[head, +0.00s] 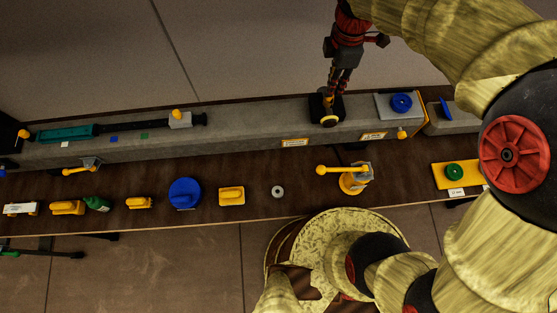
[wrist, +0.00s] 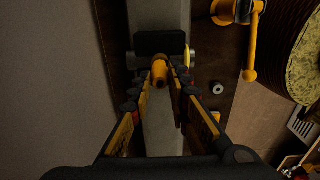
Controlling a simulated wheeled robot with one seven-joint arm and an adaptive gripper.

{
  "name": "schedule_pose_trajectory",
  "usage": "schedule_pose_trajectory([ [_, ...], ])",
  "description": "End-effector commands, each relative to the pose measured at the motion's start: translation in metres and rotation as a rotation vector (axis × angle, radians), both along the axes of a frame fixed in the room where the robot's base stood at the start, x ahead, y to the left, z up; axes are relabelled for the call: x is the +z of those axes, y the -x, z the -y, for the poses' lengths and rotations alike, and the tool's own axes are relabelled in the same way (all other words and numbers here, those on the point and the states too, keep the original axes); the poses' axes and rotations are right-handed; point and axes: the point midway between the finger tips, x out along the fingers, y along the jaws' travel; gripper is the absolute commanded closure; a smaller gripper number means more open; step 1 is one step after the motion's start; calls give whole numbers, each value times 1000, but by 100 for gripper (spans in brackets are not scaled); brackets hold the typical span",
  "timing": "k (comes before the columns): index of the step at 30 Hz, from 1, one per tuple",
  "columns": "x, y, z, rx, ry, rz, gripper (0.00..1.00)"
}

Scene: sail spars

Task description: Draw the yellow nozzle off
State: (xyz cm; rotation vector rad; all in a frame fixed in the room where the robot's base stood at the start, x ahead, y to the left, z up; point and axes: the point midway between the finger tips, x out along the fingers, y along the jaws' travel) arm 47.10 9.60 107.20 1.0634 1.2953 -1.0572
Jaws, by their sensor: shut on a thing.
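The yellow nozzle (wrist: 160,72) points out from a dark block (wrist: 160,43) on the grey ledge in the wrist view. My gripper (wrist: 161,84) has its two fingers on either side of the nozzle, shut on it. In the head view my gripper (head: 331,92) reaches down to the dark block (head: 316,107) on the grey ledge. A little yellow shows between the fingertips there, but the fingers hide most of the nozzle. I cannot tell whether the nozzle is still seated in the block.
A yellow-handled clamp (head: 354,182) stands on the brown bench in front, with a grey ring (head: 277,192) to its left. A blue valve wheel (head: 401,103) is on the ledge to the right. Several yellow parts and a blue disc (head: 184,193) line the bench at left.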

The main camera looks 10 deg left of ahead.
Motion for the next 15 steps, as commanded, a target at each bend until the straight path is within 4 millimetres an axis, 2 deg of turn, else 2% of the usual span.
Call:
schedule_pose_trajectory([
  [5,4,0,0,0,0,-1,100],
  [15,29,0,0,0,0,-1,100],
])
